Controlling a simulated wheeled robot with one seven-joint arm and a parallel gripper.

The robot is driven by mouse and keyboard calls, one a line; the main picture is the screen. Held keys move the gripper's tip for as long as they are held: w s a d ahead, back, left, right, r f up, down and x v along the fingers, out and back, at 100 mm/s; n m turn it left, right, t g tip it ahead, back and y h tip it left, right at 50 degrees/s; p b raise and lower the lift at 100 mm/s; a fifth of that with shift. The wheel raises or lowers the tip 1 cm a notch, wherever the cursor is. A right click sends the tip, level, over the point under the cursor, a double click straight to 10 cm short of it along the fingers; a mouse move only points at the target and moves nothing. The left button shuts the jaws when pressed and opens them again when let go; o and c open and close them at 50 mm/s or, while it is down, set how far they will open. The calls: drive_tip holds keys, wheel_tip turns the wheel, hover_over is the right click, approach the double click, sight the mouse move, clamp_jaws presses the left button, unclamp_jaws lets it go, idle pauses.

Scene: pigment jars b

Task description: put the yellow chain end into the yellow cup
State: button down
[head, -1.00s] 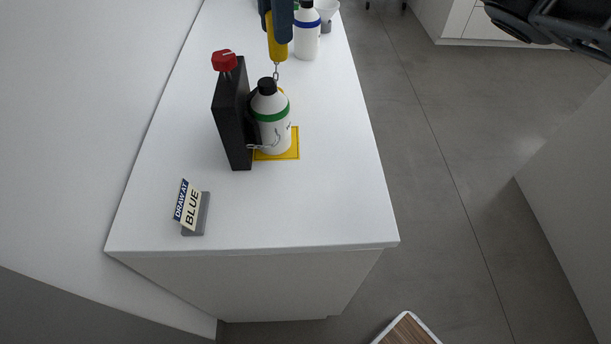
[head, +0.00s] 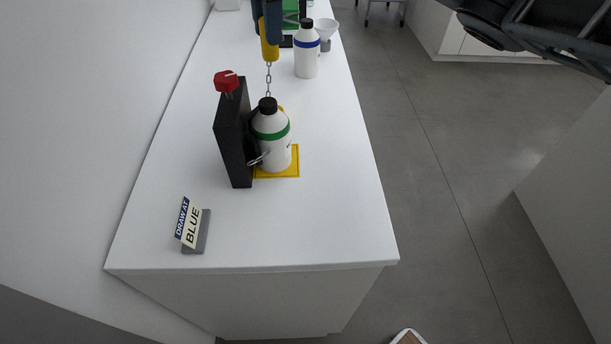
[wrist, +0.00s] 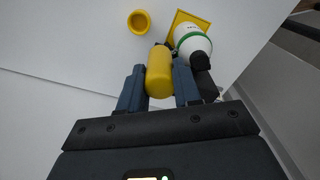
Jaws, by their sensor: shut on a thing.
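My gripper (head: 268,38) is shut on the yellow chain end (head: 269,50), a yellow cylinder, and holds it high above the counter. In the wrist view the yellow chain end (wrist: 159,72) sits between my two dark blue fingers (wrist: 159,88). A chain (head: 268,78) hangs from it towards the black cap of the white bottle with a green band (head: 271,152). The yellow cup (wrist: 139,21) shows round and open in the wrist view, apart from the chain end and left of the bottle. In the head view a yellow sliver behind the bottle cannot be identified surely.
The green-banded bottle stands on a yellow square mat (head: 290,171), beside a tall black box with a red knob (head: 235,140).

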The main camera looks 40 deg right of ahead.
drive_tip(key=shift+w+d, duration=0.3)
drive_tip(key=shift+w, duration=0.5)
drive_tip(key=shift+w+d, duration=0.35)
drive_tip(key=shift+w, duration=0.45)
drive_tip(key=shift+w+d, duration=0.3)
drive_tip(key=shift+w, duration=0.5)
drive_tip(key=shift+f, duration=0.1)
